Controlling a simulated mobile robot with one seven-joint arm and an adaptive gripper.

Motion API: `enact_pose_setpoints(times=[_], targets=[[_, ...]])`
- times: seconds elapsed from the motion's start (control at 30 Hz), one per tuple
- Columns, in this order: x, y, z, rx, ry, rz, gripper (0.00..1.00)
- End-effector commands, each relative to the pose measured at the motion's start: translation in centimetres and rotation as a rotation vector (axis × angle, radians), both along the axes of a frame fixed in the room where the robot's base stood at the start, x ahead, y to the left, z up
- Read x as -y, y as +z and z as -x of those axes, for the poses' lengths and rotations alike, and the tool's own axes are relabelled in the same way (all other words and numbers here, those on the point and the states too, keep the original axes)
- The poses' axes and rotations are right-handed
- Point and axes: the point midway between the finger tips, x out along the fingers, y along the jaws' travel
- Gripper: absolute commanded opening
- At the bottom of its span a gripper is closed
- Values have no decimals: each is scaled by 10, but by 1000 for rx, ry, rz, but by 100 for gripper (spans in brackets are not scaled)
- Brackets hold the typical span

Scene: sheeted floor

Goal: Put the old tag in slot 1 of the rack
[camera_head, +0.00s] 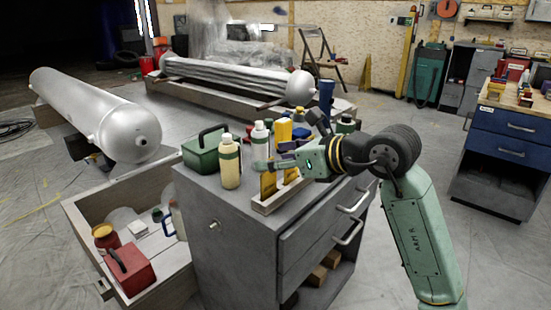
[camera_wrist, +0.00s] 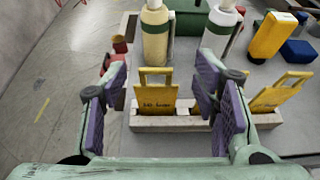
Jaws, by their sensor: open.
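A pale slotted rack (camera_head: 268,206) stands on top of a grey drawer cabinet and also shows in the wrist view (camera_wrist: 160,124). Dark lettering on the left tag is too small to read surely. I cannot tell which tag is the old one, and no slot numbers are legible. My gripper (camera_wrist: 163,78) is open, its purple-padded fingers either side of the left tag in the wrist view, apparently not gripping it.
A cream bottle (camera_head: 230,168), a white bottle (camera_head: 261,141), a green case (camera_head: 204,155) and a yellow block (camera_wrist: 272,38) stand close behind the rack. A blue block (camera_wrist: 297,52) lies beside the yellow one. A crate (camera_head: 85,225) with a red case stands left of the cabinet.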

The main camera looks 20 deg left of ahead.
Motion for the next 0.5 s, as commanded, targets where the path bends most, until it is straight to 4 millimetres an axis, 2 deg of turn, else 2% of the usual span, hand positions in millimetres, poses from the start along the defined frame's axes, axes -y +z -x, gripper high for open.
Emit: enact_pose_setpoints(times=[0.3,0.5], targets=[[57,24,20,2,-5,0,55],[85,37,32,1,-3,0,55]])
